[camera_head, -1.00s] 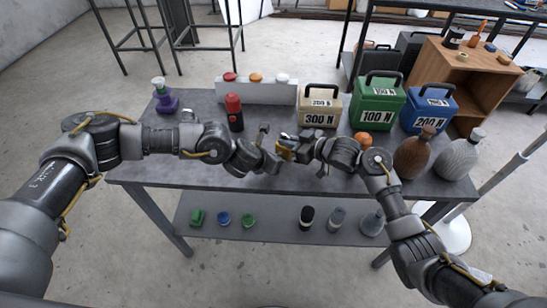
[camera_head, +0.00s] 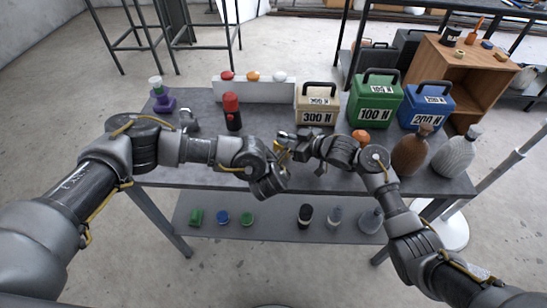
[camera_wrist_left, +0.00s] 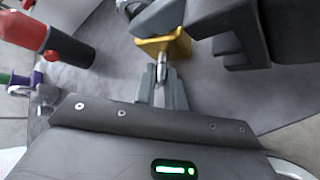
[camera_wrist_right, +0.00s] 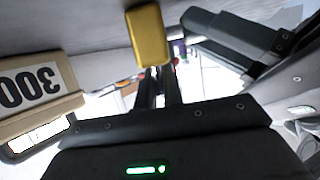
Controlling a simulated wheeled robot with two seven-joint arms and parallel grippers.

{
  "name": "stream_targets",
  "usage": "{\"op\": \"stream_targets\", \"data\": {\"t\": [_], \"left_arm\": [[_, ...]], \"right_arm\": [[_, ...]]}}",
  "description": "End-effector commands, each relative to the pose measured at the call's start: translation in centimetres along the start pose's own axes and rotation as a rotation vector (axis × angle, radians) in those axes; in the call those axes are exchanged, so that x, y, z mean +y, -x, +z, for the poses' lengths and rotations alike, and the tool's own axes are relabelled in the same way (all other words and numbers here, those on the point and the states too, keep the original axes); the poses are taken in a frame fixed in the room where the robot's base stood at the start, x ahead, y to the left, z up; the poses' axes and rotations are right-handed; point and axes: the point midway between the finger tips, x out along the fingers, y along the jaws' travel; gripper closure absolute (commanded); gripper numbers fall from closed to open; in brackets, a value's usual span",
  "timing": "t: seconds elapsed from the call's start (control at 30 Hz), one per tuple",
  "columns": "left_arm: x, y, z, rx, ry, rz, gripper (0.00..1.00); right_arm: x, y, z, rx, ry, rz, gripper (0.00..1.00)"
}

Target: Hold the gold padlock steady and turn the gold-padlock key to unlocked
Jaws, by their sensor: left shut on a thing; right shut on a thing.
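The gold padlock (camera_head: 282,146) is held above the table near its middle. It shows as a gold block in the left wrist view (camera_wrist_left: 168,45) and in the right wrist view (camera_wrist_right: 148,36). My right gripper (camera_head: 292,149) is shut on the padlock's body from the right. My left gripper (camera_wrist_left: 161,85) is shut on the silver key (camera_wrist_left: 162,68), whose shaft meets the padlock's face. In the head view my left gripper (camera_head: 284,164) is just below the padlock, and the key is too small and covered to make out.
Behind stand a red-and-black bottle (camera_head: 232,112), a white stand with coloured buttons (camera_head: 253,91), and weights: beige (camera_head: 317,104), green (camera_head: 374,100), blue (camera_head: 425,108). Brown (camera_head: 411,153) and grey (camera_head: 455,155) flasks are at right. A silver item (camera_head: 188,120) sits at left.

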Motion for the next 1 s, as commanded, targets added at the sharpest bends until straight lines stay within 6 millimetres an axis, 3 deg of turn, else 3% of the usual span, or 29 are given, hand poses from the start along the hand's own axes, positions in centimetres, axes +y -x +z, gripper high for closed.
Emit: {"op": "stream_targets", "data": {"t": [0.53,0.57,0.7,1.0], "left_arm": [[0.04,-0.05,-0.11,0.001,-0.021,0.022,1.00],[0.04,-0.05,-0.11,0.001,-0.021,0.022,0.86],[0.02,-0.03,-0.08,0.001,-0.021,0.021,0.67],[-0.23,0.03,-0.07,0.000,-0.021,0.015,0.67]], "right_arm": [[0.04,0.03,0.09,-0.002,0.000,0.001,1.00],[0.04,0.03,0.08,-0.002,0.000,0.001,1.00],[0.04,0.02,0.08,-0.001,0.000,0.001,1.00],[0.00,0.00,0.05,-0.001,0.000,0.000,1.00]]}}
